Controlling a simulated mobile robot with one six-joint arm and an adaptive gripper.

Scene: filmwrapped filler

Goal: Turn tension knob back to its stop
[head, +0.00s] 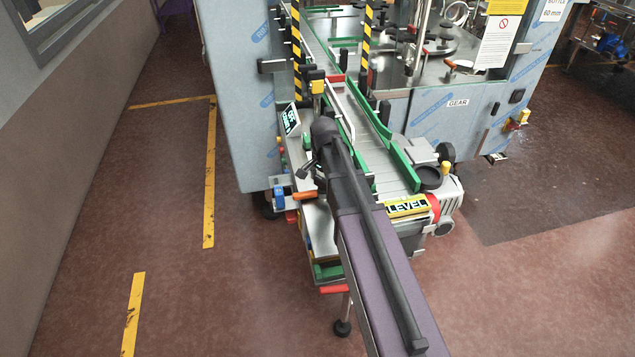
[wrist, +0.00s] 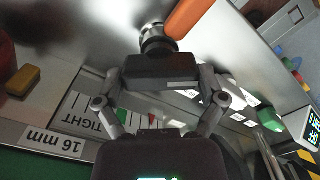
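In the wrist view my gripper (wrist: 160,88) reaches over the metal plate beside the conveyor, with a finger linkage on each side. A dark block fills the space between the fingertips; I cannot tell whether it is the tension knob or part of the gripper. Just beyond it is a round, shiny metal-and-black fitting with an orange handle (wrist: 188,17). A scale plate (wrist: 95,112) marked TIGHT, with a green mark, lies partly covered under the left finger. In the head view my dark arm hides the gripper tip and the knob; an orange handle (head: 305,195) shows just left of it.
The conveyor (head: 385,150) with green rails runs right of my arm, ending at a yellow LEVEL label (head: 407,207). A tilted green-lit display (head: 290,119) stands close on the left. A 16 mm label (wrist: 50,140) lies near the gripper. The floor at left is clear.

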